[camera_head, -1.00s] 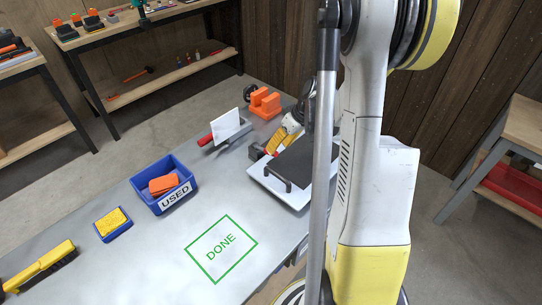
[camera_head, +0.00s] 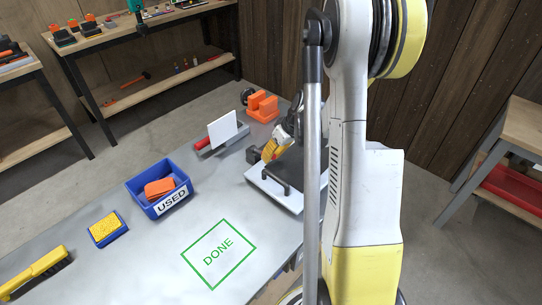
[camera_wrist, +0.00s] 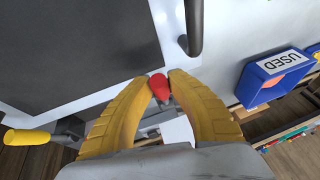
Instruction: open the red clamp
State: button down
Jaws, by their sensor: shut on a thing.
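The red clamp's rounded red handle end (camera_wrist: 158,86) shows between my yellow fingertips in the wrist view. My gripper (camera_wrist: 160,80) is closed around it, and the fingers hide part of the clamp. In the head view my gripper (camera_head: 268,152) is at the far edge of a white panel (camera_head: 265,187) with a dark window. The clamp itself is not clear there. The same white panel (camera_wrist: 125,83) with its dark window (camera_wrist: 75,45) fills the upper left of the wrist view.
A dark bar handle (camera_head: 270,181) stands on the panel. A second clamp with a yellow handle (camera_wrist: 28,136) is at the left in the wrist view. A blue USED bin (camera_head: 146,201), a sponge (camera_head: 106,229) and an orange block (camera_head: 262,106) stand on the table. The DONE square (camera_head: 218,253) is bare.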

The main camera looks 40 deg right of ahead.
jog(key=shift+r, duration=0.1)
jog(key=shift+w+a+r+g+p, duration=0.1)
jog(key=shift+w+r+g+p, duration=0.25)
jog(key=shift+r+g+p, duration=0.4)
jog(key=shift+w+r+g+h+p, duration=0.15)
jog(key=shift+w+r+g+p, duration=0.2)
jog(key=shift+g, duration=0.3)
jog(key=shift+w+r+g+h+p, duration=0.2)
jog(key=shift+r+g+p, duration=0.2)
jog(key=shift+g, duration=0.2)
jog(key=shift+w+a+r+m+g+h+p, duration=0.15)
jog(key=shift+w+r+g, duration=0.25)
jog(key=shift+g, duration=0.35)
jog(key=shift+w+r+m+g+p, duration=0.1)
jog(key=shift+w+r+g+p, duration=0.15)
jog(key=shift+w+g, duration=0.4)
jog(key=shift+w+a+r+m+g+h+p, duration=0.1)
jog(key=shift+w+r+g, duration=0.25)
jog(key=shift+g, duration=0.55)
jog(key=c, duration=1.2)
grip_release()
